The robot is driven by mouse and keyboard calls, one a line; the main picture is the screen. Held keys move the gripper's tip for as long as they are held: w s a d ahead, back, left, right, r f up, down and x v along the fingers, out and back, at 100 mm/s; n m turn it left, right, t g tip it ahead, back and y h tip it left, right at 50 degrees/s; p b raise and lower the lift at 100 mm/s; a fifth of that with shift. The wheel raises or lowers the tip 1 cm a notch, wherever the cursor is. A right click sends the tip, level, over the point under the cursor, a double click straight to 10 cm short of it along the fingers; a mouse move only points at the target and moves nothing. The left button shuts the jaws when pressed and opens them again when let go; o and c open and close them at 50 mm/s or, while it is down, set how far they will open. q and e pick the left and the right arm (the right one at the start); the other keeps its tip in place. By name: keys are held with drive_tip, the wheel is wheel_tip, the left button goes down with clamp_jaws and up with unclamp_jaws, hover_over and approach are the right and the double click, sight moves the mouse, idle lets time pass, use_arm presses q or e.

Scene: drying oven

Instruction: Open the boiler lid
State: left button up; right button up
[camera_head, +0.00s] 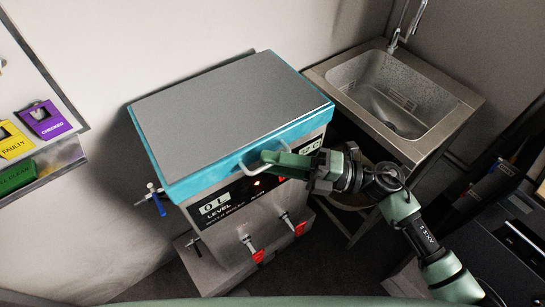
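The boiler is a steel box with a front panel (236,205) marked "WATER BOILER". Its lid (225,105) has a flat grey top and a teal rim, and it lies closed on the body. A pale bar handle (246,167) stands out from the front of the lid's rim. My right gripper (268,160) comes in from the right, with its green fingers at the right part of the handle. The fingers overlap the handle in this view; whether they grip it or only sit beside it is hidden. My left gripper is out of view.
A steel sink (390,95) with a tap (398,38) stands to the right, close to my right arm. Red-handled taps (259,256) stick out of the boiler's front, and a blue-handled valve (158,203) is on its left.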

drive_tip(key=shift+a, duration=0.2)
clamp_jaws()
idle(1.3)
